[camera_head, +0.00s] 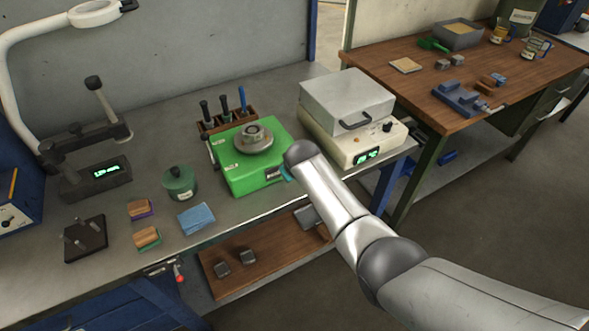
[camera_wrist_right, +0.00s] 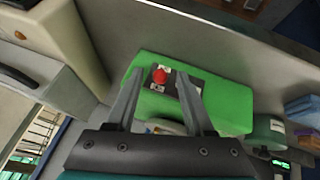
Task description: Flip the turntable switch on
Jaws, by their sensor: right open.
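The turntable is a bright green box (camera_head: 242,177) with a round grey metal platter (camera_head: 255,139) on top, on the grey bench. In the right wrist view its green housing (camera_wrist_right: 222,105) carries a dark plate with a red switch (camera_wrist_right: 160,76). My right gripper (camera_wrist_right: 159,80) is open, and the switch appears between its fingertips. I cannot tell whether the fingers touch the switch or which way it is set. In the head view my right arm hides most of this gripper at the turntable's front right. My left gripper is not in view.
A cream unit with a grey lid (camera_head: 347,100) stands right of the turntable. A tool rack (camera_head: 228,121) is behind it. A green round pot (camera_head: 180,183) and a blue cloth (camera_head: 196,218) are to the left. A lower wooden shelf (camera_head: 262,262) sits below the bench edge.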

